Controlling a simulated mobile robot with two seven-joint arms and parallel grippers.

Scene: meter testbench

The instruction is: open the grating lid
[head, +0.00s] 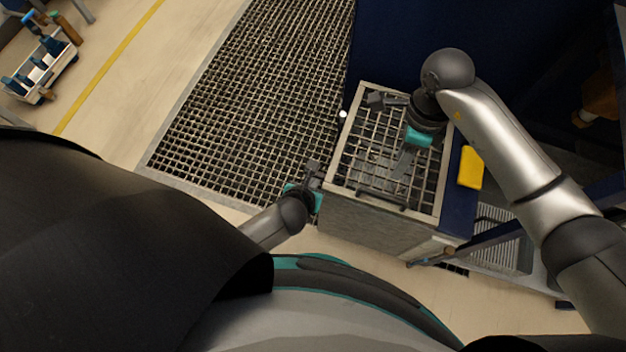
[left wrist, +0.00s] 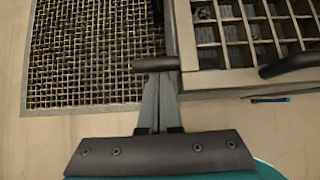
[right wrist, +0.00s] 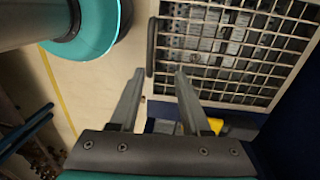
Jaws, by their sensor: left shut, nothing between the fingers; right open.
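The grating lid (head: 352,150) lies flat on top of a grey box (head: 365,228) in the head view. Its dark bar handle (head: 382,200) runs along the near edge; it also shows in the left wrist view (left wrist: 291,65) and the right wrist view (right wrist: 151,47). My right gripper (head: 401,172) is open over the lid. In the right wrist view the handle appears just beyond the gap between its fingertips (right wrist: 158,72), apart from them. My left gripper (head: 313,168) is shut and empty beside the box's left side. A short dark bar crosses its tips in the left wrist view.
A floor grating (head: 250,100) lies left of the box. A dark blue cabinet (head: 400,40) stands behind it. A yellow object (head: 471,167) sits on the blue surface at its right. A trolley with tools (head: 38,65) stands far left.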

